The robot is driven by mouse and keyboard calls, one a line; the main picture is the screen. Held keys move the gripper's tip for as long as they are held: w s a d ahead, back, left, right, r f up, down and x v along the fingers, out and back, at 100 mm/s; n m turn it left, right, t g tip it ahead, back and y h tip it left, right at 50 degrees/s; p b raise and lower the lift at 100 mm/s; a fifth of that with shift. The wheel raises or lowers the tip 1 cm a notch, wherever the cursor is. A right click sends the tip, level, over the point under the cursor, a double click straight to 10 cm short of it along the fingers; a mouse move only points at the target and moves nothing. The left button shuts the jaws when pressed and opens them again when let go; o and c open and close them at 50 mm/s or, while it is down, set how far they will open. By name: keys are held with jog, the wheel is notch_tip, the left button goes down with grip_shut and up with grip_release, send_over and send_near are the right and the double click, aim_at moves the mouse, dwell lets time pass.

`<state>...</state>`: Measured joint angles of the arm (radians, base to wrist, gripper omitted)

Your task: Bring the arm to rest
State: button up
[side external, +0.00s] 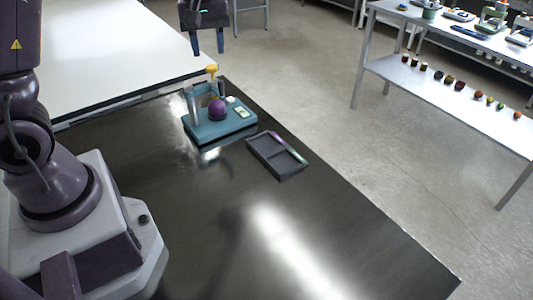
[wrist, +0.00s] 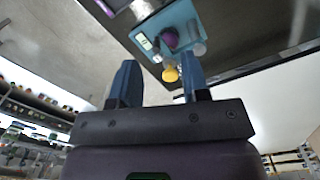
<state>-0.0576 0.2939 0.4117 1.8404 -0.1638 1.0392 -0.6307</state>
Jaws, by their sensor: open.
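My gripper (side external: 208,50) hangs fingers-down near the top of the side external view, above and behind the teal station. Its two blue fingers are apart with nothing held between them; they also show in the wrist view (wrist: 159,62). The teal station (side external: 221,131) stands on the dark table. It carries a purple ball (side external: 217,110), a yellow knob (side external: 211,69), a grey cylinder and a small pale display (side external: 241,112). In the wrist view the yellow knob (wrist: 170,74) appears between the fingers, beyond them.
A dark divided tray (side external: 262,160) with a purple and green pen (side external: 288,147) lies right of the station. The near dark table (side external: 190,220) is clear. A white table (side external: 110,45) stands behind. A shelf bench (side external: 460,105) with small round items stands at right.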

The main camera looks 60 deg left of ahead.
jog(key=s+d+r+m+t, duration=0.2)
jog(key=s+d+r+m, duration=0.2)
jog(key=s+d+m, duration=0.2)
jog(key=s+d+r+m+t, duration=0.3)
jog(key=s+d+r+m, duration=0.1)
jog(key=s+d+m, duration=0.3)
jog(key=shift+s+d+t, duration=0.3)
jog(key=shift+s+d, duration=0.5)
jog(key=shift+s, duration=0.35)
